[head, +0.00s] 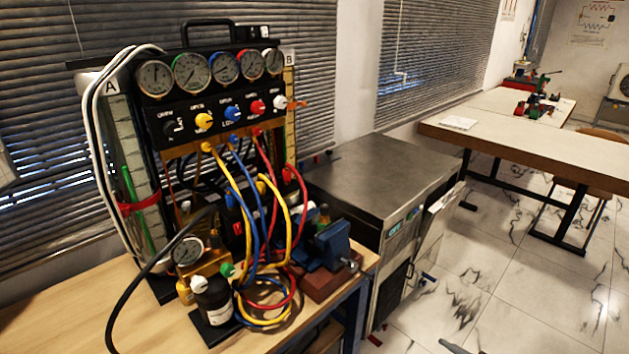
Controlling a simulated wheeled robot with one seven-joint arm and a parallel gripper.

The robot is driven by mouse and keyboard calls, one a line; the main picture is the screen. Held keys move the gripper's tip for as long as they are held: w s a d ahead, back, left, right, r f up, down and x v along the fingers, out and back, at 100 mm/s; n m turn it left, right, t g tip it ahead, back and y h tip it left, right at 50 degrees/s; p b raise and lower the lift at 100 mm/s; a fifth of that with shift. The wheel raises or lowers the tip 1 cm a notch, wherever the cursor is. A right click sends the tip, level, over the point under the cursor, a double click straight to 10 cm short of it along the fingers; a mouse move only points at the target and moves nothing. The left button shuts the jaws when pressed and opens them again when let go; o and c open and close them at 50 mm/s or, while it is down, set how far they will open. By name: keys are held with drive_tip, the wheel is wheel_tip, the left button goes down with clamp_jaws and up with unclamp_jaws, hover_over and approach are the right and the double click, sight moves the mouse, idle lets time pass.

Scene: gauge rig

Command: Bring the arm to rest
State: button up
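My gripper is not in view, and no part of my arm can be made out for sure. The gauge rig (215,112) stands on the wooden bench (60,318) at the left. It has a row of several round gauges and coloured knobs below them. Yellow, blue and red hoses (262,225) hang from its front and coil on the bench.
A small gauge (188,251), a dark bottle (213,298) and a blue vise (333,245) crowd the bench. A grey metal-topped cabinet (370,175) stands right of it. A long table (500,135) is at the back right. Tiled floor (500,290) lies open at right.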

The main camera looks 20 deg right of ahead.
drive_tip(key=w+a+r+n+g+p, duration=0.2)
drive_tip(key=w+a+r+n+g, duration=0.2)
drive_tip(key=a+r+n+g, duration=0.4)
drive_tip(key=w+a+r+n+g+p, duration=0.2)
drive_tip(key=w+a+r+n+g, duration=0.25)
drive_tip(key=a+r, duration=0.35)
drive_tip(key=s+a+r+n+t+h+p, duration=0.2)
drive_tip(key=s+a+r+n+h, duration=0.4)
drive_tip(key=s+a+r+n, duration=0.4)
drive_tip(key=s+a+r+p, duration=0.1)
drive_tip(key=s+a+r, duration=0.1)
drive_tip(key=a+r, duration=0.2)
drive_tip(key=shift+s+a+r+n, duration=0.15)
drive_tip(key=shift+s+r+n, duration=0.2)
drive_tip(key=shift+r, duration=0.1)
